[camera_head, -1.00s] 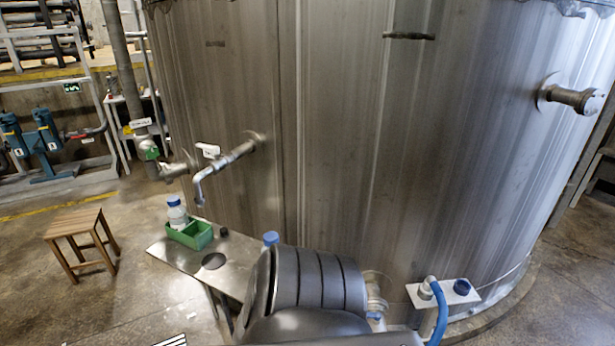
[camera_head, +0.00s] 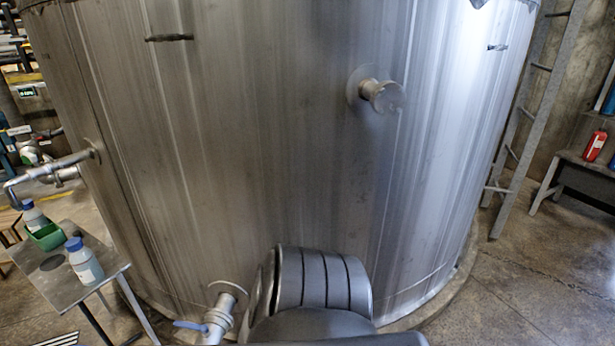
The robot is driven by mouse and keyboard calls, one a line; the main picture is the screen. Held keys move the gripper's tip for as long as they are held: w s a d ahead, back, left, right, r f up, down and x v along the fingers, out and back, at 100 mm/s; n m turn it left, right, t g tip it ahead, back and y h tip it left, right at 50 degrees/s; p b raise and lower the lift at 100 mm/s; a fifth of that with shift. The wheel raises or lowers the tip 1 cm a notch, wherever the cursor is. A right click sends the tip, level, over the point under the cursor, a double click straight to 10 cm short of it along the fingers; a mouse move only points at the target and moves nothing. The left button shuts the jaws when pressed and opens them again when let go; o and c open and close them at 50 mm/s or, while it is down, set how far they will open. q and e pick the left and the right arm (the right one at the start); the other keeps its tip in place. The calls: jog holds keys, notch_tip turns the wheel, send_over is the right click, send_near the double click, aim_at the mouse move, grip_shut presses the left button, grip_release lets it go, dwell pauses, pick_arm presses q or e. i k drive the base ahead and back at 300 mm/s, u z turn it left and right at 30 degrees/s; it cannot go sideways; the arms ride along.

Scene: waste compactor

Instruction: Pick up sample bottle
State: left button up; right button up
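A clear sample bottle with a blue cap (camera_head: 84,262) stands upright on a small metal table (camera_head: 58,283) at the lower left. A second blue-capped bottle (camera_head: 33,216) stands by a green tray (camera_head: 47,237) on the same table, partly hidden by the tray's edge. I cannot tell which one the task means. Neither of my grippers shows in the head view. A dark ribbed part of my own body fills the lower middle.
A large steel tank (camera_head: 250,140) fills the middle. A tap (camera_head: 50,174) sticks out above the table, and a blue-handled valve (camera_head: 216,318) sits low on the tank. A ladder (camera_head: 538,110) and a red extinguisher (camera_head: 594,146) are at the right.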

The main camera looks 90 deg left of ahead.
aim_at(83, 260)
jog(key=u, duration=0.05)
jog(key=i, duration=0.35)
jog(key=u, duration=4)
jog(key=i, duration=1.65)
jog(key=z, duration=0.05)
